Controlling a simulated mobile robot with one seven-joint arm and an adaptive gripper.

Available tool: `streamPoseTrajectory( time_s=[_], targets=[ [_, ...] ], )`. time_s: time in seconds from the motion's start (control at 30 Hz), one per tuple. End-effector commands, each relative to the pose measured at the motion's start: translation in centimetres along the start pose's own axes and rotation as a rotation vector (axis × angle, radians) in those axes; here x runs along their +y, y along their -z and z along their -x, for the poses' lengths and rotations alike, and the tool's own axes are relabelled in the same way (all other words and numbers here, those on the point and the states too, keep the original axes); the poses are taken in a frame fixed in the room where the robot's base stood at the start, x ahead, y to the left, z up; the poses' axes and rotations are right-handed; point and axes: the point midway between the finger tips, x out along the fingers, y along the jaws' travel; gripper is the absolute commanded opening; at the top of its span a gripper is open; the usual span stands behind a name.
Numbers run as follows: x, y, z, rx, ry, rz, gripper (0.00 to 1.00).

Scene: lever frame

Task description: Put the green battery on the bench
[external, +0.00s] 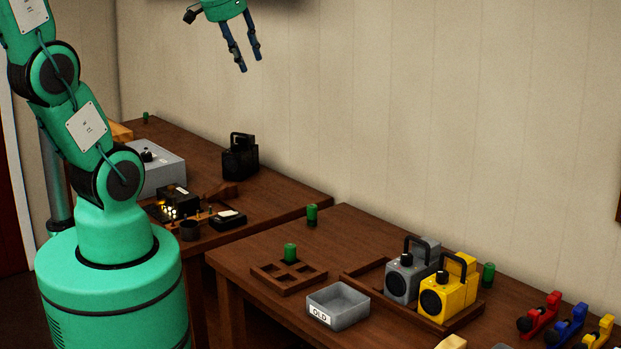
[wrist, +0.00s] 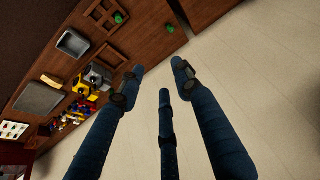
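Several green batteries show. One green battery (external: 290,252) stands upright in a compartment of a small wooden rack (external: 262,279); it also shows in the wrist view (wrist: 118,18). Another green battery (external: 312,214) stands on the wooden bench (external: 345,224) near its back edge, and shows in the wrist view (wrist: 170,28). A third (external: 488,274) stands behind the yellow device. A small green one (external: 145,117) is on the far left bench. My gripper (external: 250,65) is high above the benches, fingers spread and empty; its fingers also show in the wrist view (wrist: 158,70).
A grey bin marked OLD (external: 338,305) stands beside the rack. A grey device (external: 403,283) and a yellow device (external: 448,299) sit in a wooden tray (external: 362,281). Red, blue and yellow tools (external: 566,326) lie at right. The left bench (external: 285,197) holds several dark devices.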

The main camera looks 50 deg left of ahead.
Motion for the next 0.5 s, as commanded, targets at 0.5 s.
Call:
streamPoseTrajectory(
  time_s=[0.5],
  targets=[
    [-9.4,10.9,-4.9,-0.071,0.050,0.092,0.34]
  ],
)
